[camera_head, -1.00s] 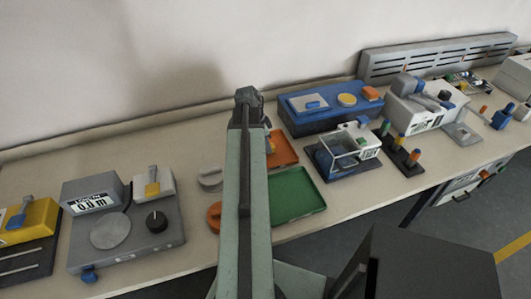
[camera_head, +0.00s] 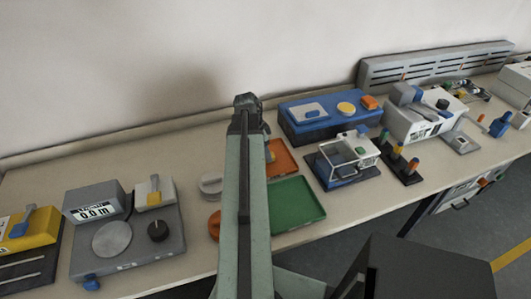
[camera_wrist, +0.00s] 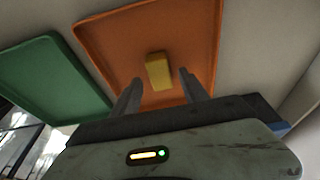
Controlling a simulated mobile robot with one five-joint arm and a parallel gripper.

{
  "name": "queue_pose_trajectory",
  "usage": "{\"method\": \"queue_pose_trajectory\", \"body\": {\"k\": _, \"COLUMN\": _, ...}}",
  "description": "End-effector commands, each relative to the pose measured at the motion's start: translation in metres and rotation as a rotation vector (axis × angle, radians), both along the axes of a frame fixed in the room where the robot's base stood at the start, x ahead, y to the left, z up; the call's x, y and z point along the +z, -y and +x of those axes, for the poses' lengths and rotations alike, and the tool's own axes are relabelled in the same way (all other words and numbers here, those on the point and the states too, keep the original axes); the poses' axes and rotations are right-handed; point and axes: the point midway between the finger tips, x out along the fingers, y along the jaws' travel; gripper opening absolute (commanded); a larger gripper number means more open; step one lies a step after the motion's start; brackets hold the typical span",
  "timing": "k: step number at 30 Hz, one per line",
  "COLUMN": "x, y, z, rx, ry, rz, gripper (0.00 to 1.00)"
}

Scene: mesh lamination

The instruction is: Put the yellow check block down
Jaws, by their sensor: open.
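The yellow check block (camera_wrist: 158,71) lies on the orange tray (camera_wrist: 112,37) in the wrist view. My gripper (camera_wrist: 158,82) is open, with one finger on each side of the block and a gap to each. Whether the block's underside touches the tray all over cannot be told. In the head view my arm hides the block and my fingers; part of the orange tray (camera_head: 283,158) shows to the right of the arm.
A green tray (camera_head: 297,204) sits beside the orange tray. A grey device with a display (camera_head: 128,245) stands at left. A blue box (camera_head: 325,129) and a clear-covered machine (camera_head: 345,160) stand at right. Round grey and orange pieces lie left of my arm.

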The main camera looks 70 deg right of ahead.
Motion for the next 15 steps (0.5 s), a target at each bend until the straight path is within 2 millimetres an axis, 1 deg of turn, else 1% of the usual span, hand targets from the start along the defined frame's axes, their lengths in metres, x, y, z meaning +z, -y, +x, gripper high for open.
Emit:
{"method": "queue_pose_trajectory", "body": {"k": 1, "x": 0.018, "y": -0.002, "z": 0.002, "rx": 0.001, "ry": 0.000, "rz": 0.000, "gripper": 0.52}}
{"method": "queue_pose_trajectory", "body": {"k": 9, "x": 0.081, "y": -0.012, "z": 0.014, "rx": 0.001, "ry": 0.000, "rz": 0.000, "gripper": 0.52}}
{"method": "queue_pose_trajectory", "body": {"k": 12, "x": 0.096, "y": -0.015, "z": 0.018, "rx": 0.000, "ry": -0.001, "rz": 0.001, "gripper": 0.52}}
{"method": "queue_pose_trajectory", "body": {"k": 15, "x": 0.102, "y": -0.017, "z": 0.020, "rx": 0.000, "ry": -0.001, "rz": 0.001, "gripper": 0.52}}
